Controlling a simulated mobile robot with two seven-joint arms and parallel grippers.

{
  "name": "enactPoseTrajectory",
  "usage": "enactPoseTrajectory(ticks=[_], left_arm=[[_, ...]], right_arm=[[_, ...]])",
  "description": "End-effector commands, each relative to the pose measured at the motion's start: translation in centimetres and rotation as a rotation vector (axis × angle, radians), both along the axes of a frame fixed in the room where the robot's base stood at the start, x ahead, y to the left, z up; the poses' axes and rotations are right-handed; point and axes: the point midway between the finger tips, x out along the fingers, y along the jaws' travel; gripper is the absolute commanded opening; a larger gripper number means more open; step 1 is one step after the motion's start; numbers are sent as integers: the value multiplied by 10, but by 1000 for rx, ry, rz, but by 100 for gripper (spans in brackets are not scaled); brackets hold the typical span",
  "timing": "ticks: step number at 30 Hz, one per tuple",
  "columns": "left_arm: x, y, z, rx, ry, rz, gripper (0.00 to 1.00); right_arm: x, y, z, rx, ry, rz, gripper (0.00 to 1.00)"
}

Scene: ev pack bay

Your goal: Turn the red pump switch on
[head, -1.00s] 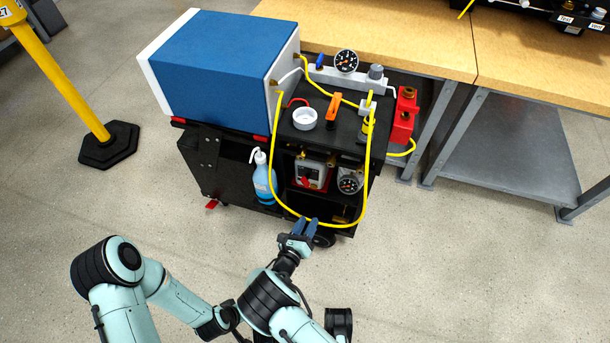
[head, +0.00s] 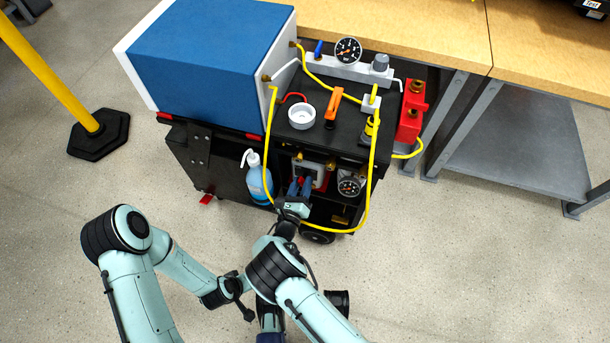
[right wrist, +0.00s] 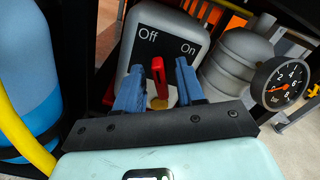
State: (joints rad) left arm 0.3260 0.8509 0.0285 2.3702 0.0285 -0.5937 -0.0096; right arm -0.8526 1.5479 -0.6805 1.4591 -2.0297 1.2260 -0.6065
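The red pump switch (right wrist: 158,72) is a small lever on the pale pump housing (right wrist: 197,28), between printed "Off" and "On" labels. It leans towards the "Off" side. My right gripper (right wrist: 157,82) is open, with its blue fingers apart on either side of the lever; I cannot tell whether either touches it. In the head view my right gripper (head: 300,186) reaches into the cart's lower front bay, in front of the pump (head: 318,168), and largely covers the switch. My left arm (head: 180,268) is folded low; its gripper's finger state is not clear.
The black cart (head: 215,165) carries a blue box (head: 205,60). A yellow hose (head: 366,200) loops across the bay near my right wrist. A blue bottle (head: 258,182) stands left of the pump, and a round gauge (head: 350,186) is on its right. The floor in front is open.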

Motion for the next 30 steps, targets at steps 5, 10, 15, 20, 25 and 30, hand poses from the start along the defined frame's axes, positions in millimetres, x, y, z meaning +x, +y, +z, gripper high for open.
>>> enactPoseTrajectory(ticks=[5,10,15,20,25,30], left_arm=[[-1,0,-1,0,4,1,43],[-1,0,-1,0,4,1,43],[-1,0,-1,-1,3,0,43],[-1,0,0,0,2,1,43],[0,0,0,0,0,0,43],[2,0,3,0,-8,0,43]], right_arm=[[1,0,0,0,0,2,38],[1,0,0,0,0,2,38],[1,-1,0,0,0,2,0],[1,-1,0,2,-1,1,0],[1,-1,0,26,-9,1,0],[1,-1,0,95,-32,1,0]])
